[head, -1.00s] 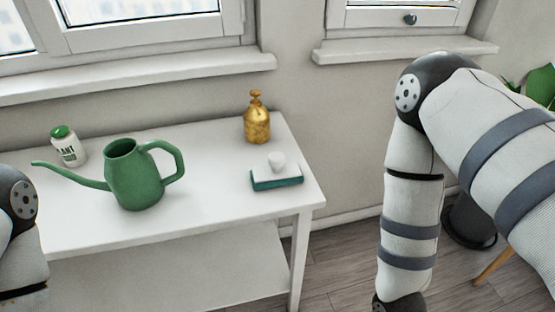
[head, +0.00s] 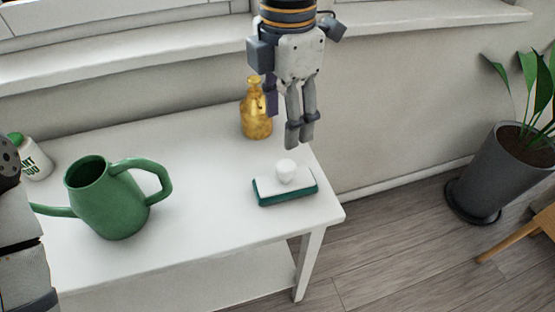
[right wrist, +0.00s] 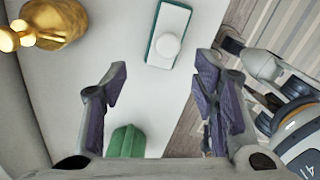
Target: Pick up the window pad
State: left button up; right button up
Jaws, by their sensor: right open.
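The window pad (head: 285,188) lies flat on the right end of the white table. It has a white top, a teal lower layer and a round white knob. My right gripper (head: 300,140) hangs above the table just behind the pad, fingers pointing down, and does not touch it. In the right wrist view the gripper (right wrist: 160,85) is open and empty, and the pad (right wrist: 168,32) shows beyond the fingertips, near the top. My left gripper is out of view; only part of my left arm shows at the left edge.
A gold bottle (head: 256,110) stands close behind and left of the pad. A green watering can (head: 110,198) and a white bottle with a green cap (head: 35,160) stand further left on the table (head: 190,190). A potted plant (head: 495,170) is on the floor at right.

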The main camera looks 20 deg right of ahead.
aim_at(284, 166)
jog(key=f, duration=0.3)
jog(key=s+f, duration=0.1)
jog(key=f, duration=0.7)
jog(key=shift+s+a+f+b, duration=0.1)
jog(key=shift+s+a+b, duration=0.05)
jog(key=shift+b, duration=0.2)
grip_shut()
